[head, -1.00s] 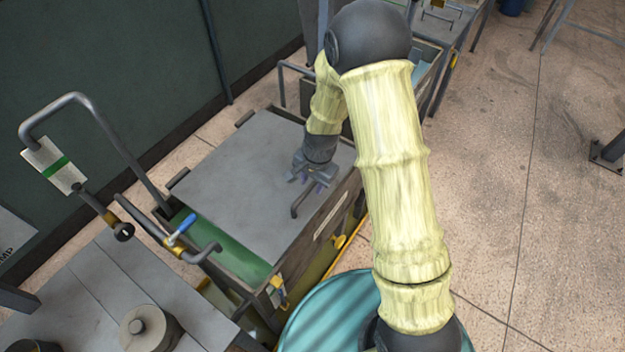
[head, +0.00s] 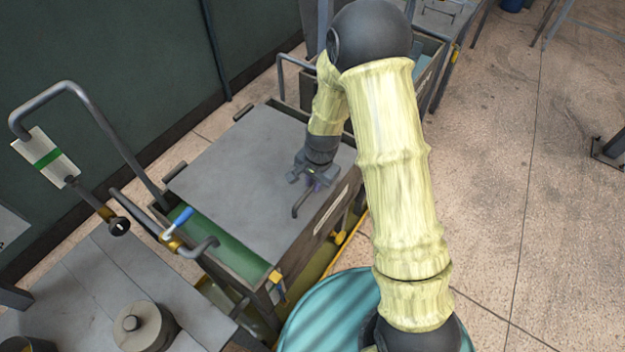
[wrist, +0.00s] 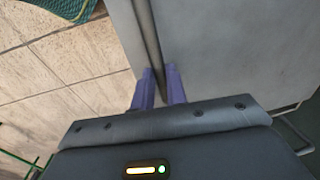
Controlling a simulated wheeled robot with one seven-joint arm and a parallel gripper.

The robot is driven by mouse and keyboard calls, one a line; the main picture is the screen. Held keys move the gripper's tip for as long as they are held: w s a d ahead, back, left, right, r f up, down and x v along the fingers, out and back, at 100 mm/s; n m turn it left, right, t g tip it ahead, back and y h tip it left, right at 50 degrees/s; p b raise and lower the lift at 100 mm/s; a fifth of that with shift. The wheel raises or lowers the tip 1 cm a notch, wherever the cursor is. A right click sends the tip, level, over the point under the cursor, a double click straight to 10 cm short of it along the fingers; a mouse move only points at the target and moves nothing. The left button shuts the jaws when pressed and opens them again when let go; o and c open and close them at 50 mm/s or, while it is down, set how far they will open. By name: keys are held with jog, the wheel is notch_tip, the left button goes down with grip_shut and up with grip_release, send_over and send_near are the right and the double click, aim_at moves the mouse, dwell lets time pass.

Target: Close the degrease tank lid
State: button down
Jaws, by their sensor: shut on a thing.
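The degrease tank lid (head: 235,170) is a flat grey panel lying over most of the tank. A strip of the green tank inside (head: 225,245) shows along its lower-left edge, so the lid stands partly open. A grey bar handle (head: 298,206) sits near the lid's right edge. My gripper (head: 316,184) is over this handle. In the wrist view the purple fingers of my gripper (wrist: 160,85) stand on both sides of the dark handle bar (wrist: 150,40), shut on it. The grey lid (wrist: 230,50) fills the wrist view's upper right. The fingertips' contact is small in the head view.
A pipe frame with a blue-handled valve (head: 178,222) stands close at the tank's left end. A grey bench (head: 90,290) with a round weight (head: 145,327) lies lower left. Another tank (head: 425,65) is behind my arm. Open floor (head: 560,250) lies to the right.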

jog(key=shift+s+d+f, duration=0.15)
jog(key=shift+s+f, duration=0.15)
jog(key=shift+f, duration=0.05)
jog(key=c, duration=1.4)
grip_release()
jog(key=shift+w+f, duration=0.1)
jog(key=shift+w+r, duration=0.15)
jog(key=shift+r, duration=0.35)
notch_tip(320, 180, up, 16)
jog(key=s+d+b, duration=0.1)
jog(key=b, duration=0.1)
jog(key=shift+s+d+r, duration=0.2)
jog(key=shift+d+r, duration=0.05)
jog(key=shift+d, duration=0.05)
jog(key=shift+d, duration=0.1)
